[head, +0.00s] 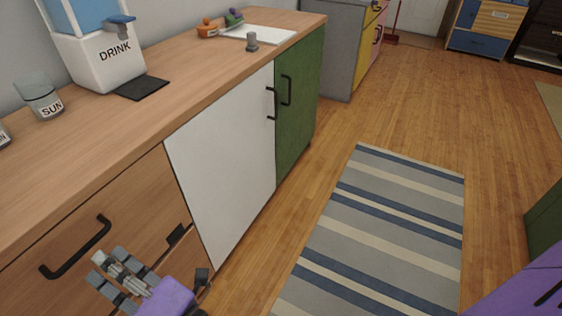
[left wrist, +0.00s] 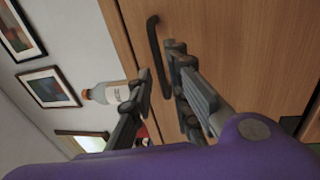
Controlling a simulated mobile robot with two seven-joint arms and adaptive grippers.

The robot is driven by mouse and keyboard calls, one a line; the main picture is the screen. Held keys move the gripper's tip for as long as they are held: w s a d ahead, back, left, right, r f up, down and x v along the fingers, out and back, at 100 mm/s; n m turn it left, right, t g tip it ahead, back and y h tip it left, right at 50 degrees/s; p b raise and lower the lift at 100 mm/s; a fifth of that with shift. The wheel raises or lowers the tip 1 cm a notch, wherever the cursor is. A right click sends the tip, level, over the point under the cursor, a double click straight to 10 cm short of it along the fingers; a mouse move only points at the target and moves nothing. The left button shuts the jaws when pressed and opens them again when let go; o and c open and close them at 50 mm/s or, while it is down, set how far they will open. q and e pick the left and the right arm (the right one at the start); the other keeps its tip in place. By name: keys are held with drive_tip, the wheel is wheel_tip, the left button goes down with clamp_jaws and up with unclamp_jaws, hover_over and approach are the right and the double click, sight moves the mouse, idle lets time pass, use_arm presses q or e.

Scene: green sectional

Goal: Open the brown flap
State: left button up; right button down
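The brown flap (head: 130,215) is a wooden front panel at the lower left of the counter in the head view. It looks closed, with a black bar handle (head: 75,248). In the left wrist view the brown panel (left wrist: 215,50) fills the upper right, and the handle (left wrist: 155,50) runs down between my fingers in the picture. My left gripper (head: 112,272) is in front of the panel, right of the handle in the head view. Its fingers are apart in the left wrist view (left wrist: 158,70); I cannot tell whether they touch the handle. My right gripper is not in view.
A white door (head: 225,165) and a green door (head: 300,100) adjoin the flap. A drink dispenser (head: 100,65) and a glass (head: 38,97) stand on the counter (head: 180,80). A striped rug (head: 385,235) lies on open floor. A bottle (left wrist: 108,92) shows in the left wrist view.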

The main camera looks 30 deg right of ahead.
sight(85, 246)
use_arm(q)
drive_tip(key=x, duration=0.5)
drive_tip(key=shift+w+a+r, duration=0.15)
drive_tip(key=shift+w, duration=0.2)
drive_tip(key=shift+w+a, duration=0.1)
drive_tip(key=shift+w, duration=0.05)
drive_tip(key=shift+c, duration=0.2)
clamp_jaws()
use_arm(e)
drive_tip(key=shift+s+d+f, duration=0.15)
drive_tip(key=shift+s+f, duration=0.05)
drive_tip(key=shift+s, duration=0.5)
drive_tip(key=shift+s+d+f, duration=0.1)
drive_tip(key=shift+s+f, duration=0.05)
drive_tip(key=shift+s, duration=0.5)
